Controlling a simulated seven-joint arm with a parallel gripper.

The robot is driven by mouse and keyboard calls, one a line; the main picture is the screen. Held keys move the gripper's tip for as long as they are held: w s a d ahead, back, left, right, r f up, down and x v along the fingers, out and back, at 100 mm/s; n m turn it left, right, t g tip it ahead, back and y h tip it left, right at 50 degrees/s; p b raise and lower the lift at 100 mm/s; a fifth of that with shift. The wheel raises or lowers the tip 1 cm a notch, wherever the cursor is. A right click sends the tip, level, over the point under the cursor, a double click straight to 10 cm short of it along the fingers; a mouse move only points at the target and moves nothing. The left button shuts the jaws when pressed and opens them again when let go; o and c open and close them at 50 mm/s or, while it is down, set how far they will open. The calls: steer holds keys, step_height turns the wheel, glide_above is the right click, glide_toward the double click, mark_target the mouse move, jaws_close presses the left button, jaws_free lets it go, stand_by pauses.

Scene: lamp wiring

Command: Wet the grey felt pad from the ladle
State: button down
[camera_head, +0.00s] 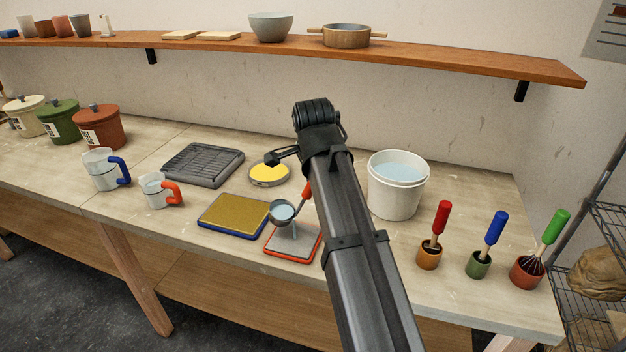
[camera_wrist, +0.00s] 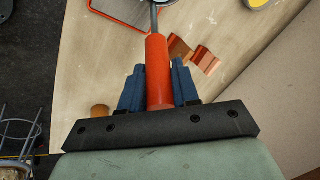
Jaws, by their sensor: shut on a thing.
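The grey felt pad (camera_head: 293,243) lies flat in a red-orange tray near the front edge of the bench. Its tray also shows at the top of the wrist view (camera_wrist: 122,10). The ladle (camera_head: 283,212) has its metal bowl over the pad's back left part, with pale blue water in it. A pale streak shows below the bowl; I cannot tell if it is falling water. My gripper (camera_wrist: 158,75) is shut on the ladle's red handle, between its two blue fingers. In the head view my arm hides the fingers and part of the pad's right side.
A white bucket (camera_head: 394,195) of water stands right of my arm. A blue-edged tray with a yellow-brown pad (camera_head: 233,217) lies left of the ladle. A yellow round dish (camera_head: 268,174) and a dark rack (camera_head: 203,166) lie behind. Potted tools (camera_head: 429,255) stand at the right.

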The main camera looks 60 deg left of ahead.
steer(key=s+a+r+t+h, duration=0.2)
steer(key=a+r+h, duration=0.1)
steer(key=r, duration=0.1)
steer(key=shift+s+a+r+n, duration=0.25)
steer(key=shift+a+n, duration=0.05)
stand_by(1.6)
